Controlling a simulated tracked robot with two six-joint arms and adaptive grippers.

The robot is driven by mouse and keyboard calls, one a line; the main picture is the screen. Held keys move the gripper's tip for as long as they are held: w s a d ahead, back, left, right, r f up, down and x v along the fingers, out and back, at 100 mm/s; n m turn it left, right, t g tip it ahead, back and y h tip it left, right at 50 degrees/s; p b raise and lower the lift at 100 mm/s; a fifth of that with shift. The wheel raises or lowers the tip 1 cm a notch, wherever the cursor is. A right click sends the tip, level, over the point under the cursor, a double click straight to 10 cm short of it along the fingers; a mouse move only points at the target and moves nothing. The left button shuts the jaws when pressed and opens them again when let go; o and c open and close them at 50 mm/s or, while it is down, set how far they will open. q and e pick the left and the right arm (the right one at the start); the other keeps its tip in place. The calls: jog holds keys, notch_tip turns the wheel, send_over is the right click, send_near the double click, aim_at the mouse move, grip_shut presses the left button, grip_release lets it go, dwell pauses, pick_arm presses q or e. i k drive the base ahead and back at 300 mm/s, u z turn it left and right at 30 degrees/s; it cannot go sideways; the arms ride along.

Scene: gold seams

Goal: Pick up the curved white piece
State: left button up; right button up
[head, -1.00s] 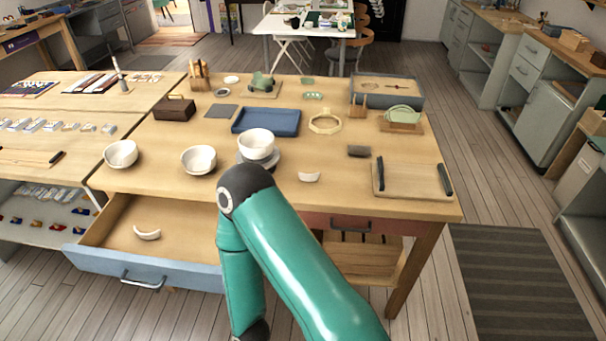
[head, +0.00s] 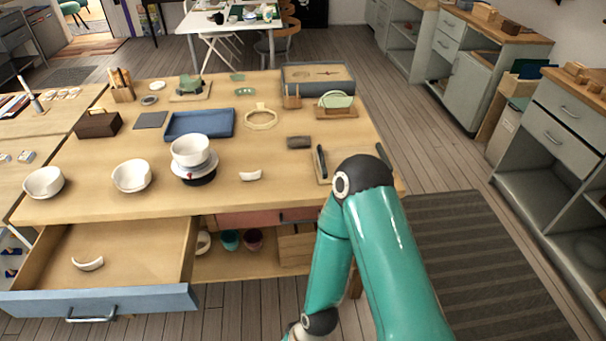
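A curved white piece (head: 88,264) lies alone in the open drawer (head: 140,257), which has a blue-grey front. A smaller white piece (head: 250,175) lies on the wooden table near its front edge; I cannot tell which of the two the task means. One teal arm of mine comes in from the lower right, its elbow in front of the table's right end and its forearm pointing down. It is well to the right of both pieces. Its gripper is out of view below the frame. My other arm does not show.
White bowls (head: 132,175) stand along the table's front left, with a stacked bowl (head: 190,151) beside them. A blue tray (head: 199,124) lies behind. Pots (head: 230,239) stand on the shelf below. A striped mat (head: 450,265) covers floor at the right.

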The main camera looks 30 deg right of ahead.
aim_at(256, 175)
jog(key=z, duration=0.7)
jog(key=i, duration=0.15)
jog(key=u, duration=2)
jog(key=k, duration=0.7)
jog(key=z, duration=2.8)
jog(key=k, duration=0.1)
jog(key=u, duration=1.2)
jog(key=i, duration=0.2)
jog(key=z, duration=0.05)
